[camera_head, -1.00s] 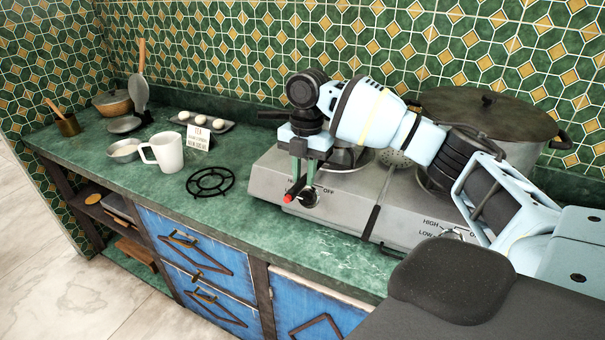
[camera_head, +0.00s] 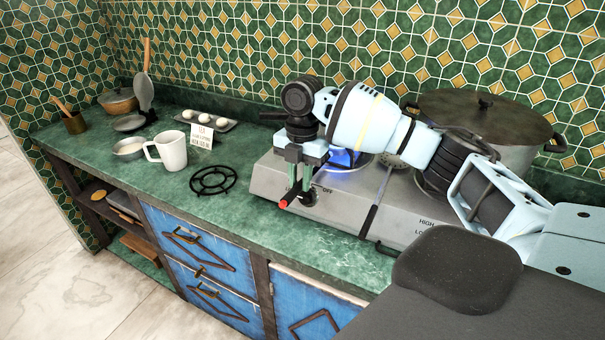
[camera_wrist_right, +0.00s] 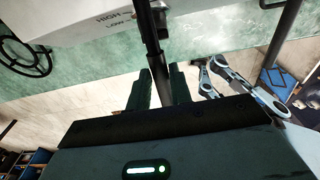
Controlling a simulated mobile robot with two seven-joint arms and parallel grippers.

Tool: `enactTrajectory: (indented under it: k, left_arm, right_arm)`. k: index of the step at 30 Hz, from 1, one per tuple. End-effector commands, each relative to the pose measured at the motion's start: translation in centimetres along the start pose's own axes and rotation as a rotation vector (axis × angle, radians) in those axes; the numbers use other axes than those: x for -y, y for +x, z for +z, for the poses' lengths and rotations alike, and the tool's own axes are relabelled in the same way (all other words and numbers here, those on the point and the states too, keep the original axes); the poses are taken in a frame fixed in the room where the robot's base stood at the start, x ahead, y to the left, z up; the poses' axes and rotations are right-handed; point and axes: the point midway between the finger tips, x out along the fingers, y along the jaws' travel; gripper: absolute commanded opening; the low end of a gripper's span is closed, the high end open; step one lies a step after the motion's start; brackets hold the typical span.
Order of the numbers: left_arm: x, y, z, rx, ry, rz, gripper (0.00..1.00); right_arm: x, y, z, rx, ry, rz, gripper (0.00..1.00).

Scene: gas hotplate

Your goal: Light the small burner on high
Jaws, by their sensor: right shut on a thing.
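The grey hotplate (camera_head: 345,205) stands on the green counter, with a HIGH and LOW label (camera_wrist_right: 118,20) in the right wrist view. My right gripper (camera_head: 299,184) is at the front left of the hotplate, shut on the left knob's dark lever (camera_wrist_right: 155,62). The lever's red tip (camera_head: 288,198) sticks out toward the front left. A blue flame (camera_head: 346,158) burns at the left burner, partly behind my right wrist. My left gripper is not seen.
A black trivet (camera_head: 213,180), a white mug (camera_head: 168,150) and a card (camera_head: 202,136) stand to the left. The counter before the trivet is clear.

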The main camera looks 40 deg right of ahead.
Motion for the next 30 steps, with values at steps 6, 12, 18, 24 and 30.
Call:
enactTrajectory:
  k: [6, 12, 18, 24, 30]
  left_arm:
    - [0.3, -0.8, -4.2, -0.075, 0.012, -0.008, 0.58]
    - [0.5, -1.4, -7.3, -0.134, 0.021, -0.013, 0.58]
    - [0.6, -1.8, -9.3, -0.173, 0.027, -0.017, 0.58]
    - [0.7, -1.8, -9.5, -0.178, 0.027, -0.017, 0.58]
    - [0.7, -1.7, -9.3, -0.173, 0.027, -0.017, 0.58]
  right_arm:
    - [0.0, -1.3, -3.4, 0.005, -0.006, 0.014, 0.0]
    - [0.0, -1.3, -6.4, 0.005, -0.006, 0.015, 0.0]
    - [0.0, -1.1, -9.4, 0.003, -0.005, 0.011, 0.0]
    - [0.0, -0.8, -12.5, 0.0, -0.006, 0.006, 0.0]
    - [0.0, -0.8, -15.3, 0.0, -0.004, 0.004, 0.0]
